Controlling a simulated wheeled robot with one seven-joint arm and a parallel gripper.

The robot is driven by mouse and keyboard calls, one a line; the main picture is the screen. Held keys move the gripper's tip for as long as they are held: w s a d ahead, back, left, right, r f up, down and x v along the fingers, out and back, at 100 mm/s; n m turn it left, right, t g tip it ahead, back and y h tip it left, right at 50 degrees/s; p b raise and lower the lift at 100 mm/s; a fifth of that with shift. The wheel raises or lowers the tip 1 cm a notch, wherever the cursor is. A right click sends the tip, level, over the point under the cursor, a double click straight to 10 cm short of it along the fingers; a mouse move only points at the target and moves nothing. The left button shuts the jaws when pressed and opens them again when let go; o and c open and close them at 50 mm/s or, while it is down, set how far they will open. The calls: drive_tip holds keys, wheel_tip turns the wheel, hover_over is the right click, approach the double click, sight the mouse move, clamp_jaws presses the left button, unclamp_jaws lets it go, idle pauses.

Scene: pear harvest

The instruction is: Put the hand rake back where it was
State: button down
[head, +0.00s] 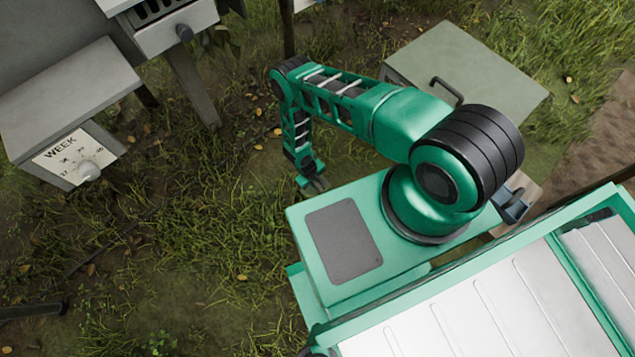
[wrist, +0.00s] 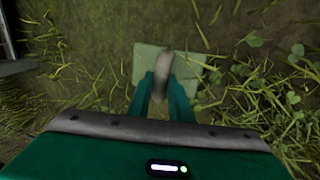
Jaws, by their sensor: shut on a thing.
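My gripper (wrist: 161,92) shows in the wrist view with its two green fingers shut on a blurred grey-brown, handle-like piece, which I take for the hand rake (wrist: 161,66). Its tines cannot be made out. A flat pale green square (wrist: 192,70) lies on the ground below and beyond the fingertips; the held piece covers part of it. In the head view my gripper (head: 316,184) hangs low over the grass, left of my base. What it holds is too small to tell there.
A grey box with a WEEK dial (head: 75,160) stands at the left. A cabinet with a drawer (head: 178,28) is at the top left. A grey-green box with a black handle (head: 478,62) stands behind my arm.

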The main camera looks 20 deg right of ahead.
drive_tip(key=shift+f, duration=0.35)
drive_tip(key=c, duration=1.6)
unclamp_jaws()
